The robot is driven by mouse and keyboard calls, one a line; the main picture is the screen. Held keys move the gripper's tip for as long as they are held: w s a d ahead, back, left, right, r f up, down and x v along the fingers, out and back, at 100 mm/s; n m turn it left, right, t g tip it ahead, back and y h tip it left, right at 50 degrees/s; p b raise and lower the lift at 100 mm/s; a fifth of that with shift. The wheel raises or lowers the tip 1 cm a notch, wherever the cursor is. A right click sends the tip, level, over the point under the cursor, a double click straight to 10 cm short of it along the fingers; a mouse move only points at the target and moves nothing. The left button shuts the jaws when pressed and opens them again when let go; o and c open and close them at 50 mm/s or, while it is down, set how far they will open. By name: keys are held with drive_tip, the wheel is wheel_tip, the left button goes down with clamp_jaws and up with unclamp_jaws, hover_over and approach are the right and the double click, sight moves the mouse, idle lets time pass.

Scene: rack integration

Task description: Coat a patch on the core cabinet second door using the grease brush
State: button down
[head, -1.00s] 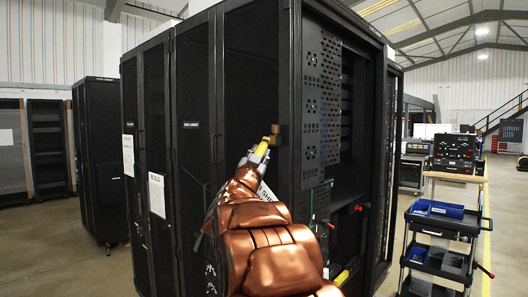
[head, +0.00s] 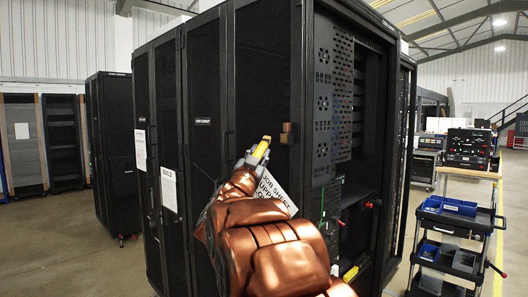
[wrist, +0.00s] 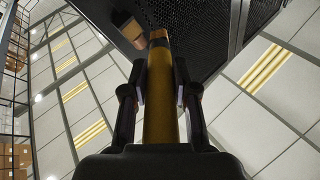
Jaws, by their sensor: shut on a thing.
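The black core cabinet (head: 262,80) stands tall in the middle of the head view, with a small label on its door front. My gripper (head: 249,159) is in front of the door near the cabinet's corner and is shut on the grease brush (head: 262,147). The brush's yellow handle (wrist: 160,95) runs between the fingers in the wrist view, its far end pointing at the cabinet. A small brown block (head: 287,133) sits at the door's edge, just right of the brush end; it also shows in the wrist view (wrist: 128,30). I cannot tell whether they touch. The bristles are not clear.
A printed sheet (head: 272,196) is partly hidden behind my arm. The cabinet's open side (head: 365,150) has red knobs. A cart (head: 448,222) with blue bins stands at right. Another black cabinet (head: 112,150) stands at left. Floor is clear between them.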

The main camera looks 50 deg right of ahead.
drive_tip(key=shift+a, duration=0.65)
drive_tip(key=shift+a+p, duration=0.7)
drive_tip(key=shift+a, duration=0.8)
drive_tip(key=shift+w, duration=0.1)
